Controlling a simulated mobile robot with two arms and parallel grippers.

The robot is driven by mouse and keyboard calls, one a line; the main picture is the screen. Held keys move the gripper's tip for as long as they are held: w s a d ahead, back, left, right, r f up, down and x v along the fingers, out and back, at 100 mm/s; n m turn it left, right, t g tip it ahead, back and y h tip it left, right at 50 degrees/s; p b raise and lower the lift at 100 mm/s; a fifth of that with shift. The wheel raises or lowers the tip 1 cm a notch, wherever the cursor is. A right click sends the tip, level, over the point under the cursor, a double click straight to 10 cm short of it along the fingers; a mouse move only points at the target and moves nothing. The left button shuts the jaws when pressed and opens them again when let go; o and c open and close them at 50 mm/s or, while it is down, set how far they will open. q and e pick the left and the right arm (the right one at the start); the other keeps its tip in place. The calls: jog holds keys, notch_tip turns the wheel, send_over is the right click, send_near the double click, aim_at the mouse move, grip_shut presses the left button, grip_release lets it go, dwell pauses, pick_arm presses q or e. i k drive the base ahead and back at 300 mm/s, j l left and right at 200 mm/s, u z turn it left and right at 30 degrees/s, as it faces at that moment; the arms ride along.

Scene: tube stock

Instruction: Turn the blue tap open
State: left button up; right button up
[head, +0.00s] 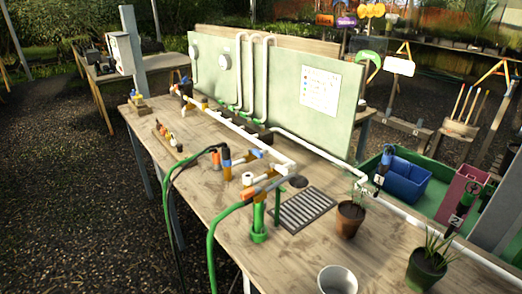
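A white pipe (240,129) runs along the wooden bench. A small blue part (257,153), possibly a tap handle, sits among the fittings at its near end. Another small blue part (184,80) is at the pipe's far end. A dark tap (387,150) with a bluish lower part stands at the right, by a label "1" and above a blue crate (405,181). I cannot tell for sure which of these is the blue tap, or whether it is open or shut. Neither of my grippers shows in the head view.
The bench (196,205) also holds a green upright fitting (258,222), a drain grate (305,209), two potted plants (350,219) (427,270) and a white cup (337,279). Green and black hoses (212,240) hang over the front edge. A pale green panel (285,85) stands behind.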

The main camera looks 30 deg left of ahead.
aim_at(258, 153)
jog(key=u, duration=0.3)
jog(key=j+u, duration=0.3)
jog(key=u, duration=0.15)
jog(key=i+j+u, duration=0.15)
jog(key=u, duration=0.3)
jog(key=i+j+u, duration=0.15)
jog(key=j+u, duration=0.3)
jog(key=i+j, duration=0.2)
jog(key=i, duration=0.05)
